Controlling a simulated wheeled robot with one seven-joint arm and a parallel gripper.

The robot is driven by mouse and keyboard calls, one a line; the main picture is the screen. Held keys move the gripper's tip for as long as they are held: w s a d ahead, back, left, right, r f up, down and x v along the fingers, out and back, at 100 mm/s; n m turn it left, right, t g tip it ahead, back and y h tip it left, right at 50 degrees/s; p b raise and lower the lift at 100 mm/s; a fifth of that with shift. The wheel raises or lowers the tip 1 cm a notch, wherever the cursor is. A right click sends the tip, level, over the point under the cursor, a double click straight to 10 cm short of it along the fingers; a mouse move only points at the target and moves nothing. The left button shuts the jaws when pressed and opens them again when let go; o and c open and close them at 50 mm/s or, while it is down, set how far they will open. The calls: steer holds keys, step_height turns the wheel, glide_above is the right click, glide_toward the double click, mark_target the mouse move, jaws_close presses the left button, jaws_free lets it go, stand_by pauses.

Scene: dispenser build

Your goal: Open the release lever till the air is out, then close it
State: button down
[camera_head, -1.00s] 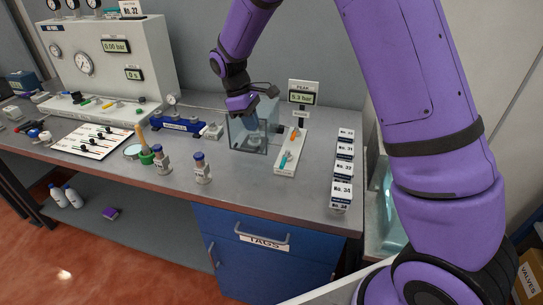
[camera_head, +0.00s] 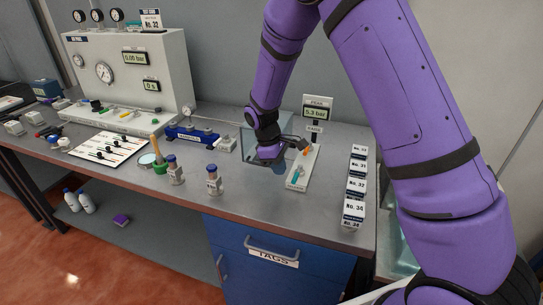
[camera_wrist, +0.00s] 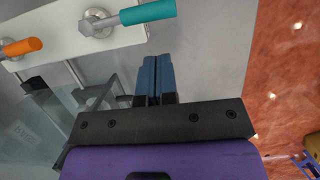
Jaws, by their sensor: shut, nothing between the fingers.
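A white valve plate (camera_head: 301,171) beside the clear tank (camera_head: 252,148) carries a teal-handled lever (camera_head: 297,174) and an orange-handled lever (camera_head: 305,152). I cannot read which one is the release lever. In the wrist view the teal handle (camera_wrist: 148,12) reaches right from its round metal pivot, and the orange handle (camera_wrist: 22,46) lies at the left edge. My gripper (camera_head: 280,169) is low between the tank and the plate. Its blue fingertips (camera_wrist: 155,60) are together and empty, a little short of the teal handle and apart from it in the wrist view.
A peak display (camera_head: 318,113) reading about 5.3 bar stands behind the plate. The gauge panel (camera_head: 128,70) is at the back left.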

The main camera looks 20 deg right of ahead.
mark_target(297, 174)
steer(key=shift+s+d+f, duration=0.2)
steer(key=shift+s+d, duration=0.6)
steer(key=shift+d, duration=0.25)
